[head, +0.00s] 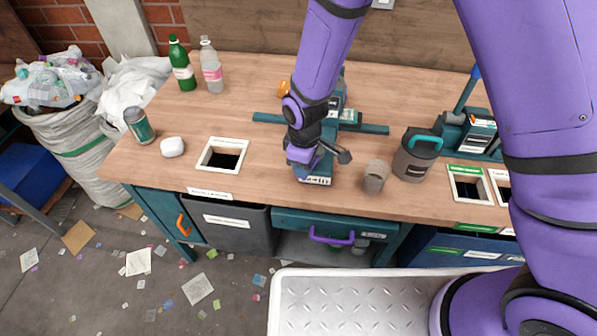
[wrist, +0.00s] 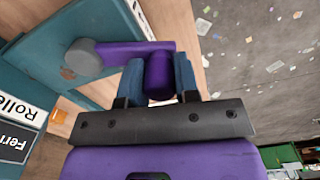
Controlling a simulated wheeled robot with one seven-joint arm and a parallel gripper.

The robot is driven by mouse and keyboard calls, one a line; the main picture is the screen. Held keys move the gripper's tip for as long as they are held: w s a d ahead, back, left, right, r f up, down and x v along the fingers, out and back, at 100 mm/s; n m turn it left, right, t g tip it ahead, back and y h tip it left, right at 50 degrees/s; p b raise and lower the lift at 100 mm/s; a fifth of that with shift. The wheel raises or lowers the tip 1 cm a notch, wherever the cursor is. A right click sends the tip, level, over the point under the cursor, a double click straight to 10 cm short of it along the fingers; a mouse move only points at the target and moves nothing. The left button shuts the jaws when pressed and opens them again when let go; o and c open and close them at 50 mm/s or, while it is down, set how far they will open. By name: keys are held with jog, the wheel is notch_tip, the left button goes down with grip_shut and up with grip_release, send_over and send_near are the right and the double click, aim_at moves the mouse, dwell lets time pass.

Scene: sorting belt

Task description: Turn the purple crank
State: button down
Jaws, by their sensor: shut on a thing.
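The purple crank (wrist: 116,55) is in the wrist view, an arm running from a grey round hub (wrist: 82,58) to a purple grip (wrist: 160,76). My gripper (wrist: 158,82) is shut on that grip, with one blue finger on each side. The hub sits on a teal machine (wrist: 45,60) with white labels. In the head view the machine (head: 350,115) stands on the bench, and my gripper (head: 304,155) is at its front. My arm and gripper hide most of the crank there.
On the wooden bench (head: 250,110), a grey cup (head: 375,177) and a dark canister (head: 415,155) stand right of the machine. A square opening (head: 222,155), white lump (head: 172,147), can (head: 139,125), green bottle (head: 182,65) and clear bottle (head: 211,66) are left.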

jog(key=w+d+n, duration=0.1)
jog(key=d+n, duration=0.8)
jog(key=n, duration=0.5)
jog(key=shift+w+d, duration=0.1)
dwell(0.3)
jog(key=c, duration=0.8)
grip_release()
jog(key=shift+c, duration=0.2)
jog(key=shift+r, duration=0.1)
notch_tip(320, 180, up, 11)
jog(key=shift+f, duration=0.2)
